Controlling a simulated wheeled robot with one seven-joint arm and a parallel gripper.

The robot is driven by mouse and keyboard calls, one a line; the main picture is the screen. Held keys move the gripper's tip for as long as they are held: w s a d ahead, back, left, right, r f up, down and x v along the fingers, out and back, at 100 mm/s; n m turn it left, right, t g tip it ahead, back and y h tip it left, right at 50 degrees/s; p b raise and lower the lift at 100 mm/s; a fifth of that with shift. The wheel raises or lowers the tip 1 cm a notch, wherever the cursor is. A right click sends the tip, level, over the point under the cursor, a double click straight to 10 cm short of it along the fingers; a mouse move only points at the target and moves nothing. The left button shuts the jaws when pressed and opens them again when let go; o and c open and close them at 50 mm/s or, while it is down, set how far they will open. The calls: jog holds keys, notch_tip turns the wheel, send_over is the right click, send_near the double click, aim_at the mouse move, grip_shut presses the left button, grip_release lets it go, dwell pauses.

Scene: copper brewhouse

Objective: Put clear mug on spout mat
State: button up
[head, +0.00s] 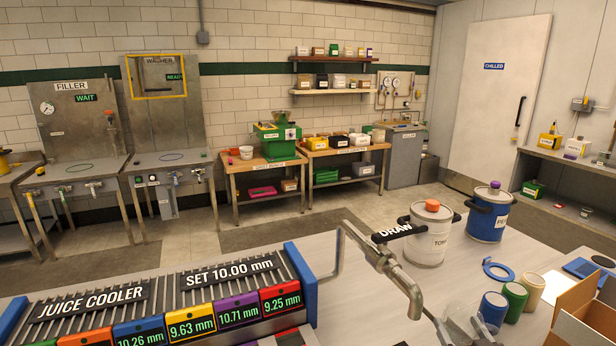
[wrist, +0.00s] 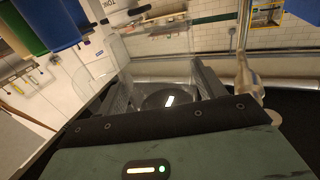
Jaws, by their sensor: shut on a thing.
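The clear mug (wrist: 140,72) is see-through and sits between the two fingers of my gripper (wrist: 168,85) in the wrist view. My gripper is shut on it. In the head view part of the clear mug (head: 457,327) shows at the bottom edge, just right of and below the metal tap (head: 392,268) marked DRAW. The tap's pipe also shows close beside the fingers in the wrist view (wrist: 245,75). A dark round shape with a bright glint shows through the glass; I cannot tell whether it is the spout mat or the mug's base. The spout mat is not clearly visible in the head view.
The juice cooler (head: 165,295) fills the counter's left front. A white canister (head: 428,235) and a blue canister (head: 490,213) stand behind the tap. Blue (head: 492,310), green (head: 515,300) and cream (head: 533,290) mugs and an open cardboard box (head: 580,325) stand at right.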

aim_at(463, 311)
jog(key=shift+r, duration=0.1)
jog(key=r+p, duration=0.2)
jog(key=w+r+p, duration=0.1)
jog(key=r+p, duration=0.1)
jog(key=shift+r+p, duration=0.3)
jog(key=shift+p, duration=0.05)
jog(key=shift+f, duration=0.1)
notch_tip(463, 311, down, 5)
jog(key=b, duration=0.5)
jog(key=shift+a, duration=0.1)
jog(key=shift+r, duration=0.2)
jog(key=shift+r, duration=0.1)
